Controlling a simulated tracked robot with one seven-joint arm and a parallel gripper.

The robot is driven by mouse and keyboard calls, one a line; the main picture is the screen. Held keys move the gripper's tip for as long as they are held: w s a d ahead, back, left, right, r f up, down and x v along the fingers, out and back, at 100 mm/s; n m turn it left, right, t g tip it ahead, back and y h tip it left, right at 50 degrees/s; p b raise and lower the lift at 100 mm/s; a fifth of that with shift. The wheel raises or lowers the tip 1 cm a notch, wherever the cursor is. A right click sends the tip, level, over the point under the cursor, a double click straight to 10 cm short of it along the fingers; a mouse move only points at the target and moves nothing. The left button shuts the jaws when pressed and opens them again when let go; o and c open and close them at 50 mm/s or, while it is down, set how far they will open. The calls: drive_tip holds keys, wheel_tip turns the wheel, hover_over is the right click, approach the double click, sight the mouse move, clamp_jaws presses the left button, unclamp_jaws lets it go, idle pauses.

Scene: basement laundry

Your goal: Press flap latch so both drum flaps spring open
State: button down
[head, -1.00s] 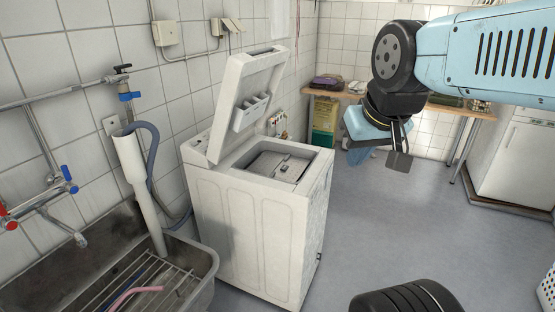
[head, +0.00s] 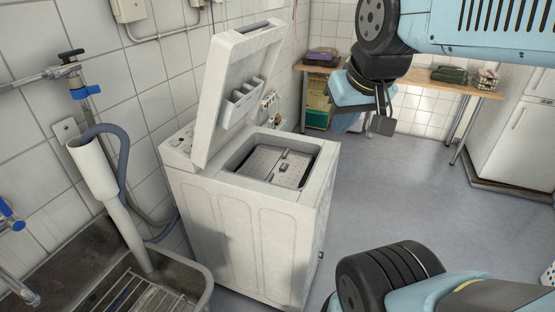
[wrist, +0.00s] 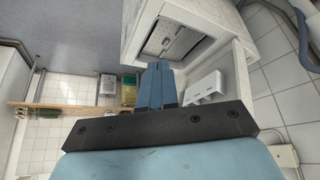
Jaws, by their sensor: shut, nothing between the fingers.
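The white top-loading washing machine (head: 240,235) stands with its lid (head: 238,85) raised. In its top opening the metal drum shows its two perforated drum flaps (head: 262,160), which look closed. A small flap latch (head: 284,154) sits where they meet. In the wrist view, the drum flaps (wrist: 172,40) show beyond the fingers, upside down; the latch is not clear there. My gripper (head: 383,125) hangs to the right of the machine, apart from it. In the wrist view, my gripper (wrist: 157,80) has its blue fingers together, with nothing between them.
A sink (head: 165,285) with a rack and a standpipe (head: 95,170) with a grey hose are at left. A wooden bench (head: 440,85) with items stands at the back, and a white cabinet (head: 515,140) at right. Open floor (head: 400,190) lies right of the machine.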

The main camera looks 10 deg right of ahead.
drive_tip(key=w+a+f+m+g+y, duration=0.1)
drive_tip(key=w+a+f+m+y, duration=0.15)
drive_tip(key=w, duration=0.25)
drive_tip(key=w+a+f+m+y, duration=0.1)
drive_tip(key=w+a+m+y, duration=0.15)
drive_tip(key=w, duration=0.35)
drive_tip(key=m+t, duration=0.3)
drive_tip(key=m, duration=1.2)
hover_over(286, 167)
wheel_tip(286, 167, down, 22)
drive_tip(key=shift+s+r+y, duration=0.15)
drive_tip(key=shift+r+y, duration=0.05)
drive_tip(key=shift+y, duration=0.1)
drive_tip(key=shift+f, duration=0.1)
drive_tip(key=shift+f, duration=4.3)
drive_tip(key=shift+f, duration=0.1)
